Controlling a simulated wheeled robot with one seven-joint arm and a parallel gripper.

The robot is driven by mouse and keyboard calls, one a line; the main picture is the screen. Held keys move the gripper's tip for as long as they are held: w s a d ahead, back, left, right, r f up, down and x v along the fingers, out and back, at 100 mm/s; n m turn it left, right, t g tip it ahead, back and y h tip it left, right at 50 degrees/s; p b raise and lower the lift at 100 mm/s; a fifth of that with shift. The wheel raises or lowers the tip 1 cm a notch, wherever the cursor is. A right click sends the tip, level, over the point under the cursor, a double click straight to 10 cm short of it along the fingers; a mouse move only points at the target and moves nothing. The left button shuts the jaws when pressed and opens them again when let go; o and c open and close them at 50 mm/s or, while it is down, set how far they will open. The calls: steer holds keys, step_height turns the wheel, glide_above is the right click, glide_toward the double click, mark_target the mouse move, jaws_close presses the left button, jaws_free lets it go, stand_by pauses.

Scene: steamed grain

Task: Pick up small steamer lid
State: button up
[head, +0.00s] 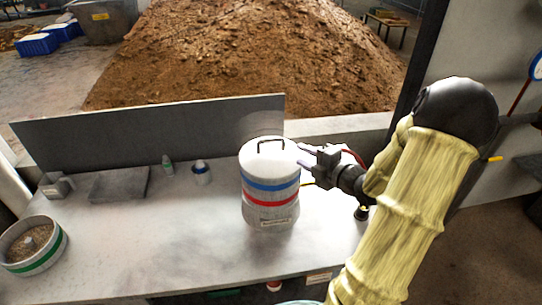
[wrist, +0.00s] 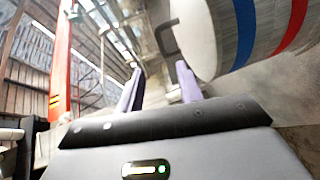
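The small steamer lid (head: 258,157) is pale, with a dark loop handle (head: 272,141) on top. It sits on an upright pale steamer (head: 268,197) with a blue and a red band, near the middle of the counter. My gripper (head: 302,156) is just right of the lid, close to its handle, with its fingers pointing left. In the wrist view the two purple fingers (wrist: 158,84) are apart with nothing between them. The handle (wrist: 165,40) shows beyond the fingertips, and the lid's pale face (wrist: 195,38) is at the upper right. The gripper is open.
The pale counter (head: 150,245) is mostly clear in front. A green-banded bowl of grain (head: 30,245) stands at the left. A grey slab (head: 119,184) and two small containers (head: 201,172) (head: 167,165) are behind. A low dark panel (head: 150,130) lines the back edge.

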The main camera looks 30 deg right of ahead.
mark_target(274, 141)
steer(key=p+x, duration=0.1)
steer(key=x, duration=0.8)
steer(key=shift+w+p, duration=0.1)
steer(key=shift+p, duration=0.2)
steer(key=shift+w+a+p, duration=0.1)
steer(key=shift+w+p, duration=0.2)
steer(key=p+x, duration=0.1)
steer(key=x, duration=0.3)
steer(key=shift+w+f+p, duration=0.2)
steer(key=shift+w+p, duration=0.05)
steer(key=shift+p, duration=0.1)
steer(key=shift+c, duration=0.5)
jaws_close()
stand_by(0.4)
